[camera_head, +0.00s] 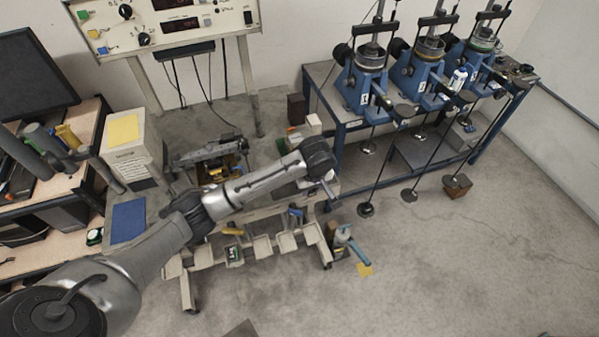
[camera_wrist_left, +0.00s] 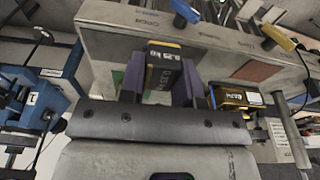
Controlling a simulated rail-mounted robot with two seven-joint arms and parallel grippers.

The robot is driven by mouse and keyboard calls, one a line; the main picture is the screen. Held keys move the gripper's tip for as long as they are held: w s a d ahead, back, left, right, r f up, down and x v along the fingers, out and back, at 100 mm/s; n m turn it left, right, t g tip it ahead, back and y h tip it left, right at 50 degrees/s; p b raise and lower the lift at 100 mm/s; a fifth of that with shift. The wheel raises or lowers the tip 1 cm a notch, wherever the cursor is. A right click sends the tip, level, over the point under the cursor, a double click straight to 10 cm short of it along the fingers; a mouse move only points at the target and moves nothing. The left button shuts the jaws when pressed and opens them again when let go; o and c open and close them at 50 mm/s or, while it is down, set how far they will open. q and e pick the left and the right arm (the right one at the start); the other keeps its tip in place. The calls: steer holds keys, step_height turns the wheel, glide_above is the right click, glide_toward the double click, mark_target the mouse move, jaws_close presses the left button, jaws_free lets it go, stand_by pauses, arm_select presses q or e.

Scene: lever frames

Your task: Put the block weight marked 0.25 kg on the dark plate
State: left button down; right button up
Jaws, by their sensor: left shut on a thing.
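The block weight marked 0.25 kg (camera_wrist_left: 164,62), dark with a yellow band, shows in the left wrist view between the two purple fingers of my left gripper (camera_wrist_left: 160,88). The gripper is shut on it. In the head view the left gripper (camera_head: 328,188) is below the wrist, at the right end of the cart; the block cannot be made out there. Several dark round plates hang on rods at the blue frames; the nearest dark plate (camera_head: 366,210) is low, to the right of the gripper and apart from it. I cannot tell which plate is meant. My right gripper is not in view.
The lever frames (camera_head: 368,82) stand on a blue table at the right, with rods hanging in front. The cart (camera_head: 262,247) with small bins is under my left arm. A desk with a monitor (camera_head: 35,75) is at the left. Floor at the lower right is clear.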

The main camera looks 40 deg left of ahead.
arm_select(q)
steer(key=shift+w+a+r+p, duration=0.1)
steer(key=shift+a+r+p, duration=0.1)
steer(key=shift+r, duration=0.3)
steer(key=shift+a+r+p, duration=0.1)
steer(key=shift+r+p, duration=0.1)
steer(key=shift+r, duration=0.3)
steer(key=a+f, duration=0.2)
steer(key=a, duration=0.2)
steer(key=s+a+f, duration=0.1)
steer(key=a+f, duration=0.1)
steer(key=a, duration=0.1)
steer(key=a+f, duration=0.2)
steer(key=a, duration=0.2)
steer(key=shift+s+a+f, duration=0.3)
steer(key=shift+f, duration=2.05)
steer(key=shift+f, duration=0.15)
steer(key=c, duration=0.8)
jaws_free()
